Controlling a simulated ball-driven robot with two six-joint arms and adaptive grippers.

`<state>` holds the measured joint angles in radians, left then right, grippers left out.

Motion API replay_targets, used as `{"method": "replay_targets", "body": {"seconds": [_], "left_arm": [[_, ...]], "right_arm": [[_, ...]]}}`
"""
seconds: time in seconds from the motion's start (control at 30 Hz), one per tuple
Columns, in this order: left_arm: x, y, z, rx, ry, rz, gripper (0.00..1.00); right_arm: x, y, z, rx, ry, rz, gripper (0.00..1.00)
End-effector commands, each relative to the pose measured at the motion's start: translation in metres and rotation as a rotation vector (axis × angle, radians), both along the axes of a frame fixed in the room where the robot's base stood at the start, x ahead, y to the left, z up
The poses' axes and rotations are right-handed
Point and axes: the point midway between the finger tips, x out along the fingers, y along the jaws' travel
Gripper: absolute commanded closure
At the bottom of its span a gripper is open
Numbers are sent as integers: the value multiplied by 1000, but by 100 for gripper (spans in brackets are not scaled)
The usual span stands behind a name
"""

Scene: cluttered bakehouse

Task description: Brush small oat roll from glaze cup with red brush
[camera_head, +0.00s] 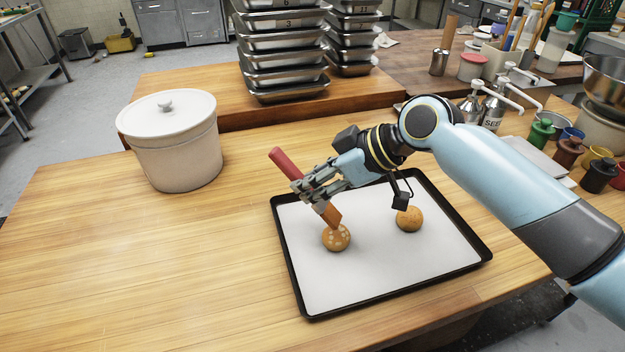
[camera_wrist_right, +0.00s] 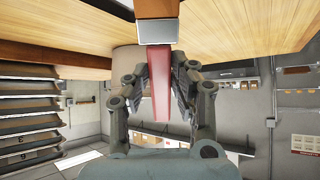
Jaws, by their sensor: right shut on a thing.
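A brush with a red handle (camera_head: 284,164) is held tilted in my right gripper (camera_head: 314,188), its brown bristle end pointing down. The bristle end is at the top of a small round roll (camera_head: 337,240) with pale flecks, touching it or just above it. A second small brown roll (camera_head: 409,219) sits apart to the right, partly beside a dark part of my wrist. Both are on a lined baking tray (camera_head: 304,316). In the right wrist view, the red handle (camera_wrist_right: 159,95) lies between my fingers. I cannot pick out a glaze cup for certain. My left gripper does not show.
A lidded white crock (camera_head: 175,150) stands on the wooden table at left. Stacked metal trays (camera_head: 285,60) stand behind. Small coloured pots, including a green one (camera_head: 541,133), and pump bottles crowd the right. The front left table is clear.

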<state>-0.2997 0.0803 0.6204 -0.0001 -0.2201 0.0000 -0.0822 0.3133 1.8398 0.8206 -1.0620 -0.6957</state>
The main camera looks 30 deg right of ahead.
Motion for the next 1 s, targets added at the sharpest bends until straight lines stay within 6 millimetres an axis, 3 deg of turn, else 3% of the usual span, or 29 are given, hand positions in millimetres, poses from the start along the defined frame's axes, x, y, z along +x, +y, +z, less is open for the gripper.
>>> {"method": "replay_targets", "body": {"seconds": [1.0], "left_arm": [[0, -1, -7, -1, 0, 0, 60]], "right_arm": [[0, 0, -9, 0, 0, 0, 100]]}}
